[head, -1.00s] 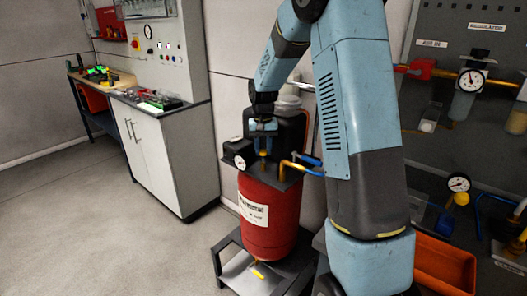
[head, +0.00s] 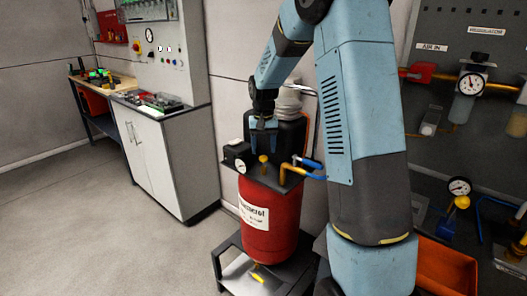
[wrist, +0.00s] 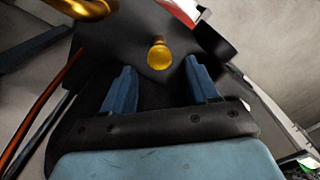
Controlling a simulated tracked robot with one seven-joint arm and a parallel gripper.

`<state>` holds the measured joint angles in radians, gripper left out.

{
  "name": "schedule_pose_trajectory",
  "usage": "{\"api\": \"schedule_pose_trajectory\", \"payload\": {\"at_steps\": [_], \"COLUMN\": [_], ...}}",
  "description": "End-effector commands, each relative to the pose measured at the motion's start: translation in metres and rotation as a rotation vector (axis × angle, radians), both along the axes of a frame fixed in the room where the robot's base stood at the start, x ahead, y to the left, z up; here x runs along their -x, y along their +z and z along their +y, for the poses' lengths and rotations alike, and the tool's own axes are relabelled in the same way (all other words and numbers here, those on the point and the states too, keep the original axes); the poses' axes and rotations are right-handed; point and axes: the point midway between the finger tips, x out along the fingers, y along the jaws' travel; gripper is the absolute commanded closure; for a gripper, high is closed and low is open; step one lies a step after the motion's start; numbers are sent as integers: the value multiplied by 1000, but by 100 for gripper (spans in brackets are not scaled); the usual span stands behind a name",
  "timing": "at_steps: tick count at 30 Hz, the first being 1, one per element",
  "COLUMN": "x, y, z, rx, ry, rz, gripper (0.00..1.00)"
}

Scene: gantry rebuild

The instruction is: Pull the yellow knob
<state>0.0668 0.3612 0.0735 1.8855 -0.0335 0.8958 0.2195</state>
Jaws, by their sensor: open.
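The yellow knob (head: 264,160) stands upright on the dark top plate of the red tank (head: 268,222). In the wrist view the round yellow knob (wrist: 159,54) shows just past the fingertips, in line with the gap between them. My gripper (head: 263,147) is close to the knob, just above or behind it in the head view. Its two blue fingers (wrist: 161,70) are apart with nothing held between them. The knob looks clear of both fingers.
A black gauge box (head: 238,156) stands left of the knob, and a brass pipe with a blue handle (head: 309,173) stands right. A black motor housing (head: 290,134) is behind. A panel gauge with a yellow knob (head: 462,202) is far right. Open floor lies left.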

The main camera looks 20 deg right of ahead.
Motion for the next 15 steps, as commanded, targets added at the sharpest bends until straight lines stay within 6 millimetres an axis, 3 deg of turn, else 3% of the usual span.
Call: {"api": "schedule_pose_trajectory", "payload": {"at_steps": [9,15], "x": [-1,-2], "y": [64,96], "z": [0,0], "rx": [0,-1], "ry": [0,0], "rz": [-3,-2], "gripper": [41,41]}}
